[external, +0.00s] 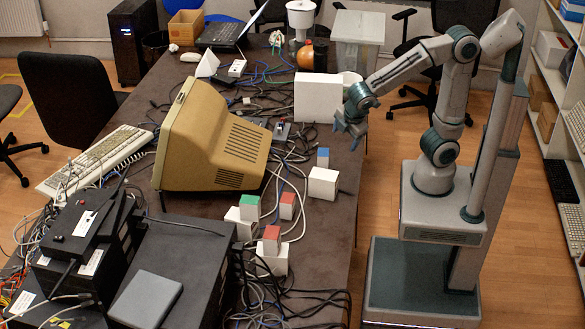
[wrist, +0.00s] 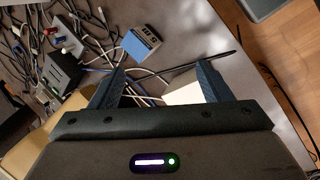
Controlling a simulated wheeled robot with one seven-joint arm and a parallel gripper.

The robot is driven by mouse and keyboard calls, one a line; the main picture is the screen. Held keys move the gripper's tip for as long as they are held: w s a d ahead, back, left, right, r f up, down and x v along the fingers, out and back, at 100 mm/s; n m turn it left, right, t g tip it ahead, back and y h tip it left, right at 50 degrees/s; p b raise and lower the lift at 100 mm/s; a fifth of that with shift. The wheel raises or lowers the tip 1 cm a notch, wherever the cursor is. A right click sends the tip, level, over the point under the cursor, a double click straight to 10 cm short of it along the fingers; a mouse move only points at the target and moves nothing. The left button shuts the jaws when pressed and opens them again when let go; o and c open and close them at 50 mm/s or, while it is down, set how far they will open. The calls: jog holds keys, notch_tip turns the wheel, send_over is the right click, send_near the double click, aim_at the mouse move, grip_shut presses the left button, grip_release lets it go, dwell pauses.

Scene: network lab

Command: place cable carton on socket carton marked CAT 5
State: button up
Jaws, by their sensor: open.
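In the external view my gripper (external: 352,118) is raised above the table by the large white box. In the wrist view my gripper (wrist: 158,90) is open, its fingers wide apart and nothing gripped. A white carton (wrist: 185,88) shows partly between and below the fingers, and a blue-topped piece (wrist: 140,43) with dark openings lies ahead. In the external view a plain white carton (external: 323,184) and a small blue block (external: 322,158) stand on the table. Nearer are a green block (external: 249,207), two red blocks (external: 287,206) and white cartons (external: 272,260). I cannot read any CAT 5 marking.
A beige monitor (external: 213,140) stands left of the cartons. The large white box (external: 318,98) stands near the gripper. Loose cables run all over the dark table (external: 325,240). Black devices (external: 175,265) crowd the near left, and the table's right edge is close.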

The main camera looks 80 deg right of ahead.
jog(key=s+d+m+y, duration=0.3)
jog(key=s+d+m, duration=0.1)
jog(key=s+m, duration=0.5)
jog(key=shift+m+y, duration=0.3)
jog(key=shift+m, duration=0.1)
jog(key=shift+o, duration=0.2)
